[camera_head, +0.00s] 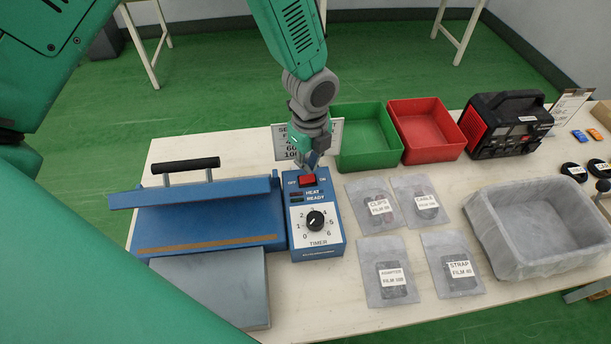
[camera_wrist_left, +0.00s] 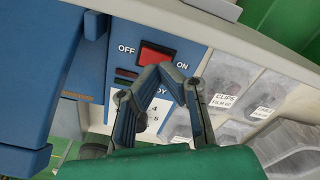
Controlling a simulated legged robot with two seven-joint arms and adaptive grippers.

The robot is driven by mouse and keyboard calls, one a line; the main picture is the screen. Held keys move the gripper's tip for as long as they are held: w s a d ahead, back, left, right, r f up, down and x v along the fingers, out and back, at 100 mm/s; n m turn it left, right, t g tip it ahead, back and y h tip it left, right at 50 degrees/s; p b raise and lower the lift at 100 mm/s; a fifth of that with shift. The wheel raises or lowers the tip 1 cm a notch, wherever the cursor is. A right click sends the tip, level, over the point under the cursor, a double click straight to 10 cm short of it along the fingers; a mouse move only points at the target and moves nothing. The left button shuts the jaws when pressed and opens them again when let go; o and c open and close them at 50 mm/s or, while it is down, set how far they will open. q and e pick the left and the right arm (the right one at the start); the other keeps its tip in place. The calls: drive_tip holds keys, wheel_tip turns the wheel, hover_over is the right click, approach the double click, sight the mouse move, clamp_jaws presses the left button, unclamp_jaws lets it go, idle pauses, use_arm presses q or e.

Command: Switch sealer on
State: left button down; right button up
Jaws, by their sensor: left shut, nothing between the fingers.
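The sealer is a blue unit with a long hinged press arm (camera_head: 200,193) and a black handle. Its control box (camera_head: 330,240) has a red rocker switch (camera_head: 307,181) between OFF and ON, HEAT and READY lamps, and a timer knob (camera_head: 315,220). The switch also shows in the left wrist view (camera_wrist_left: 157,53); I cannot tell which side is pressed. My left gripper (camera_head: 312,165) is shut and empty, pointing down at the switch. In the left wrist view its fingertips (camera_wrist_left: 166,70) meet at the switch's lower edge; contact is unclear. My right gripper is not in view.
A sign (camera_head: 283,143) stands behind the control box. Green (camera_head: 368,137) and red (camera_head: 427,130) bins and a black-red radio (camera_head: 506,124) are at the back. Several labelled film pouches (camera_head: 386,272) lie to the right, beside a grey lined tray (camera_head: 525,260).

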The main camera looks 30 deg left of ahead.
sight(312, 177)
use_arm(q)
drive_tip(key=shift+d+r, duration=0.1)
drive_tip(key=shift+d, duration=0.5)
drive_tip(key=shift+a+f, duration=0.4)
drive_tip(key=shift+a, duration=0.05)
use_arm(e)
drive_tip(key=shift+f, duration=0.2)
use_arm(q)
drive_tip(key=shift+d+f+b, duration=0.3)
drive_tip(key=shift+d+b, duration=0.05)
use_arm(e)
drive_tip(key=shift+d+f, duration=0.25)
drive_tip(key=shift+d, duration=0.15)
use_arm(q)
drive_tip(key=shift+a+f, duration=0.3)
drive_tip(key=shift+f, duration=0.05)
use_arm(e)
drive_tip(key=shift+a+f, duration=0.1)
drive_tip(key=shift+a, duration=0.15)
